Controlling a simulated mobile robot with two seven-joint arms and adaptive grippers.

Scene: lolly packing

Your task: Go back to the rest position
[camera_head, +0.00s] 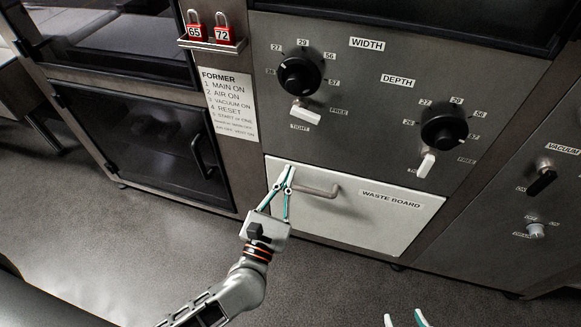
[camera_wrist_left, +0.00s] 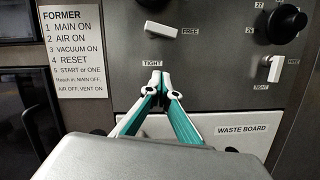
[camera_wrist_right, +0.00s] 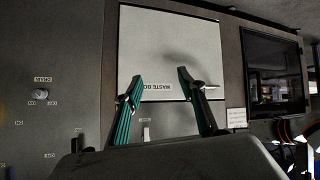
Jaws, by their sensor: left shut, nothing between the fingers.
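My left gripper (camera_head: 289,174) is shut and empty in front of the white waste board drawer (camera_head: 365,215), near the left end of its handle (camera_head: 318,192). In the left wrist view its two teal-and-white fingertips (camera_wrist_left: 160,80) meet in front of the steel panel, above the drawer's top edge. I cannot tell whether it touches anything. My right gripper (camera_head: 404,318) shows only as two separate fingertips at the bottom of the head view. In the right wrist view its fingers (camera_wrist_right: 160,85) stand wide apart with nothing between them, the drawer front (camera_wrist_right: 168,45) beyond.
Above the drawer are the width knob (camera_head: 300,76) and depth knob (camera_head: 445,125), with white levers below them. A dark door (camera_head: 150,150) with a handle stands left of the drawer. Two red padlocks (camera_head: 195,32) hang at the top. The grey floor (camera_head: 100,240) is clear.

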